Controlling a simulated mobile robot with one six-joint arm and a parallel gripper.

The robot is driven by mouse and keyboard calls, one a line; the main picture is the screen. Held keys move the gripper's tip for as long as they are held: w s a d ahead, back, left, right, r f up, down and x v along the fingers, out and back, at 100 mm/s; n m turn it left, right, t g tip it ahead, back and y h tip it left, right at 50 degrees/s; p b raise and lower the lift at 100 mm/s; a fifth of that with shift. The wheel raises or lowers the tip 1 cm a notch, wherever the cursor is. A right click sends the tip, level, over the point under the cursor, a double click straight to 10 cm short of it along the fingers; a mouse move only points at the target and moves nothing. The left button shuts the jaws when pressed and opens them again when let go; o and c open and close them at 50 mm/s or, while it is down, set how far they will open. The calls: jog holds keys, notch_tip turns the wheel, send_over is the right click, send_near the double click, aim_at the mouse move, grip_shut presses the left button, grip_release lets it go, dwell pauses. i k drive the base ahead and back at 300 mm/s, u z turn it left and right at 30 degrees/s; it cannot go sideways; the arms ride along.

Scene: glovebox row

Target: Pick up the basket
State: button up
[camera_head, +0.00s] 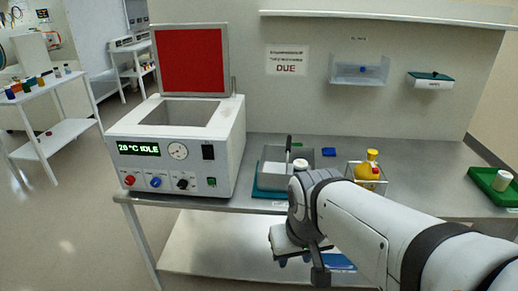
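A grey open-topped basket (271,171) with an upright dark handle stands on a teal mat (262,194) on the steel bench, right of the white bath unit. A white-capped item (301,165) shows at its right front. My arm hides part of its right side. My gripper (300,262) hangs below and in front of the basket, apart from it, near the bench's front edge. The view does not show clearly whether its fingers are apart, and I see nothing held in it.
The white unit (226,150) with its red-lined lid raised stands left of the basket. A wire holder with a yellow bottle (368,170) stands to the right. A blue block (328,152) lies behind. A green tray (488,180) is at far right. A lower shelf (215,250) runs underneath.

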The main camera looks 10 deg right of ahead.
aim_at(274, 170)
jog(key=u, duration=0.05)
jog(key=i, duration=1)
jog(key=z, duration=0.05)
